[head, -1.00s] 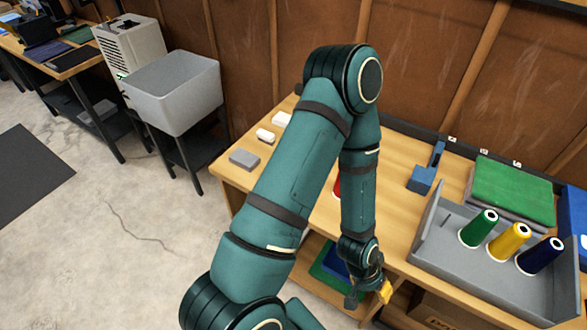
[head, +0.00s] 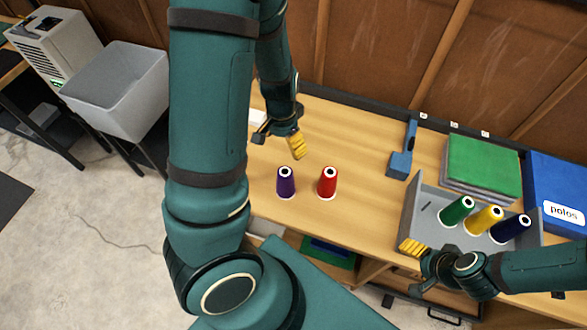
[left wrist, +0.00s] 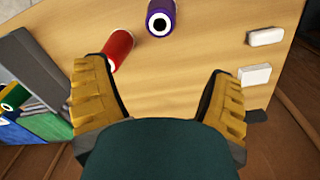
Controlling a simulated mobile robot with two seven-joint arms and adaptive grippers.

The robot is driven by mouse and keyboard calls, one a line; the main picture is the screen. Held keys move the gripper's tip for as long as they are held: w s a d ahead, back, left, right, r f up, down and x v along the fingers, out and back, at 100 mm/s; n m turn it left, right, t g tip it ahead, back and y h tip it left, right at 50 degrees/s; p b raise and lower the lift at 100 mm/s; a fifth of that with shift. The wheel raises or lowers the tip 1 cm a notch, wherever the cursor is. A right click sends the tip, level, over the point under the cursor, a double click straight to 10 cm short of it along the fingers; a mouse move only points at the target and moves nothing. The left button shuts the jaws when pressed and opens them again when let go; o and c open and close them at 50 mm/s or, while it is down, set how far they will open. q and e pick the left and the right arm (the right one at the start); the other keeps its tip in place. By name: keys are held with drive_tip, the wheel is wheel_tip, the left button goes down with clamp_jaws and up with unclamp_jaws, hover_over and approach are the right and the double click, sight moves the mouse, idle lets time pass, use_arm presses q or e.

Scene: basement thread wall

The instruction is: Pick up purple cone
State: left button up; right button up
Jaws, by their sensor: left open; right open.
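The purple cone (head: 286,182) stands upright on the wooden table, left of the red cone (head: 327,182). My left gripper (head: 281,143) is above the table, behind the purple cone in the head view, open and empty. In the left wrist view its open fingers (left wrist: 160,98) frame bare wood, with the purple cone (left wrist: 161,17) at the top edge and the red cone (left wrist: 117,48) near the left finger. My right gripper (head: 418,262) is at the front left corner of the grey tray, apart from the purple cone.
The grey tray (head: 422,207) holds green (head: 457,212), yellow (head: 484,220) and navy (head: 510,229) cones. A blue tool (head: 401,160), green stack (head: 482,168) and blue box (head: 560,190) are behind. White blocks (left wrist: 265,37) lie on the table. The table's middle is clear.

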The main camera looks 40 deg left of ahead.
use_arm(q)
drive_tip(key=b, duration=0.1)
hover_over(286, 172)
wheel_tip(286, 172, down, 8)
drive_tip(key=f, duration=0.4)
drive_tip(key=f+b, duration=0.1)
drive_tip(key=shift+s+d+f, duration=0.25)
drive_tip(key=shift+s, duration=0.1)
drive_tip(key=c, duration=1.4)
